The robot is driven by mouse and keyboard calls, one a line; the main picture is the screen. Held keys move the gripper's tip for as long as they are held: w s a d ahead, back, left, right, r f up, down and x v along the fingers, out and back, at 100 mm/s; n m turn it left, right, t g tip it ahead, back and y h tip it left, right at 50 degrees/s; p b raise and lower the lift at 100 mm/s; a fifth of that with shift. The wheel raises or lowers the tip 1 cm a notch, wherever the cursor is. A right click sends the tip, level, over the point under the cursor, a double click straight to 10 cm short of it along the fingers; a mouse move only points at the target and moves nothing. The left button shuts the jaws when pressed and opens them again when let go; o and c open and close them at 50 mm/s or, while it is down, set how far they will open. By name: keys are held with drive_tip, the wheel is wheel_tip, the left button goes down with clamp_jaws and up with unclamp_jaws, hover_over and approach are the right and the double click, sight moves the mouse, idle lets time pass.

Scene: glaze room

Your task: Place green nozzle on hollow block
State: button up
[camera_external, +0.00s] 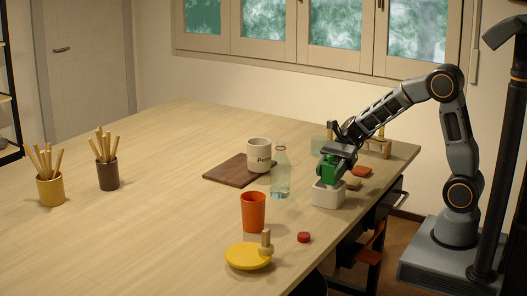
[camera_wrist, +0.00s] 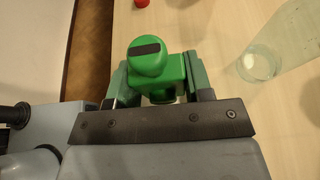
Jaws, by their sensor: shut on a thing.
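The green nozzle (camera_external: 329,171) is between the fingers of my gripper (camera_external: 333,160), which is shut on it. In the wrist view my gripper (camera_wrist: 160,82) has a finger on each side of the nozzle (camera_wrist: 150,57), whose rounded end has a dark stripe. The white hollow block (camera_external: 328,195) stands on the table near its right edge. The nozzle is directly above the block, its lower end at or close to the block's top. I cannot tell whether they touch. The block is mostly hidden in the wrist view.
A clear bottle (camera_external: 280,176) stands left of the block, with a mug (camera_external: 259,152) on a dark board (camera_external: 225,170) behind it. An orange cup (camera_external: 253,212), a red cap (camera_external: 304,237) and a yellow dish (camera_external: 243,259) are nearer. Small blocks lie behind my gripper.

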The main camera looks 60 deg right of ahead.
drive_tip(key=shift+f, duration=0.1)
drive_tip(key=o, duration=0.9)
drive_tip(key=shift+o, duration=0.2)
drive_tip(key=v, duration=1.1)
drive_tip(key=s+d+f+n+t+h, duration=0.1)
drive_tip(key=s+d+f+n+h, duration=0.1)
drive_tip(key=s+n+h, duration=0.4)
drive_tip(key=s+d+f+n+t+h, duration=0.2)
drive_tip(key=s+n+h, duration=0.4)
drive_tip(key=n, duration=0.6)
drive_tip(key=shift+s+d+f+t+h, duration=0.3)
drive_tip(key=shift+s+d+f+h, duration=0.1)
drive_tip(key=shift+d+h, duration=0.3)
drive_tip(key=shift+r+p, duration=0.3)
drive_tip(key=shift+r, duration=0.3)
